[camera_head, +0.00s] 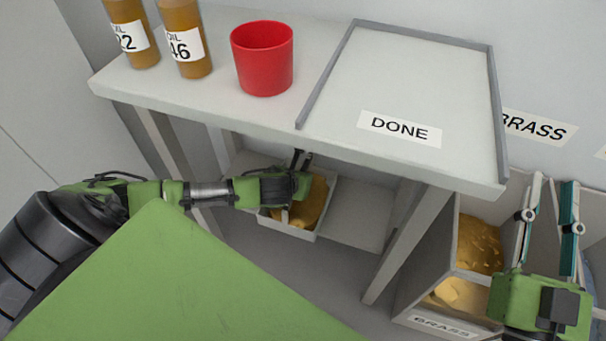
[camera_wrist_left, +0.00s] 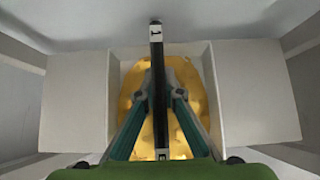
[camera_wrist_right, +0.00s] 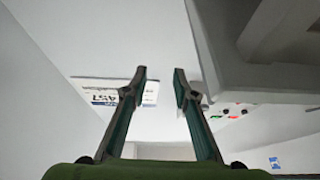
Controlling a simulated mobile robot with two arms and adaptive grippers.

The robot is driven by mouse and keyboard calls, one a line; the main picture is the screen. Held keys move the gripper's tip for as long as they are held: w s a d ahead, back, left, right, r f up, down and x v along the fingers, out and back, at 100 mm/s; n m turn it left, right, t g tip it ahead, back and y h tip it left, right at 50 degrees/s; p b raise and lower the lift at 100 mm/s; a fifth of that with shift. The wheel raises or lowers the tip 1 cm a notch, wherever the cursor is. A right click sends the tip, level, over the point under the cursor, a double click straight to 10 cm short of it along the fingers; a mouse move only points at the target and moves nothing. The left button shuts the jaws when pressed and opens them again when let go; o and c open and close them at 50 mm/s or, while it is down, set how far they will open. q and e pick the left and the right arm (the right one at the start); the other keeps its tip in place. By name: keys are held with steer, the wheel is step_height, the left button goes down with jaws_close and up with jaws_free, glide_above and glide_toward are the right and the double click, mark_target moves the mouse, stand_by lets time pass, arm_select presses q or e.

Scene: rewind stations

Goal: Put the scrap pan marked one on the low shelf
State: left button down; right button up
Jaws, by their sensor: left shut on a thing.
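The scrap pan is a pale open box (camera_head: 318,222) holding golden scrap, under the bench at the low shelf (camera_head: 362,216). In the left wrist view the pan (camera_wrist_left: 208,90) has a dark bar handle (camera_wrist_left: 157,90) across it with a "1" label at its far end. Pale shelf surface shows on both sides of the pan. My left gripper (camera_head: 299,186) is shut on the handle, its fingers (camera_wrist_left: 160,95) meeting around the bar. I cannot tell whether the pan's full weight rests on the shelf. My right gripper (camera_head: 549,218) is open and empty, above the bins at right.
The bench top carries a red cup (camera_head: 262,60), two oil bottles (camera_head: 183,42) and a tray marked DONE (camera_head: 405,75). Bench legs (camera_head: 398,245) stand close around the shelf. The shelf right of the pan is bare.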

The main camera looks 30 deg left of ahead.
arm_select(q)
steer(key=shift+w+f, duration=0.1)
steer(key=shift+f, duration=0.1)
arm_select(e)
steer(key=shift+s+r+t, duration=0.3)
steer(key=shift+r+t, duration=0.05)
steer(key=shift+r, duration=0.25)
steer(key=shift+s+r+t, duration=0.25)
steer(key=shift+r+t, duration=0.1)
steer(key=shift+r, duration=0.2)
arm_select(q)
steer(key=c, duration=2.6)
jaws_free()
steer(key=shift+f, duration=0.2)
steer(key=o, duration=0.4)
steer(key=shift+o, duration=0.2)
steer(key=shift+r, duration=0.1)
arm_select(e)
steer(key=shift+f, duration=0.1)
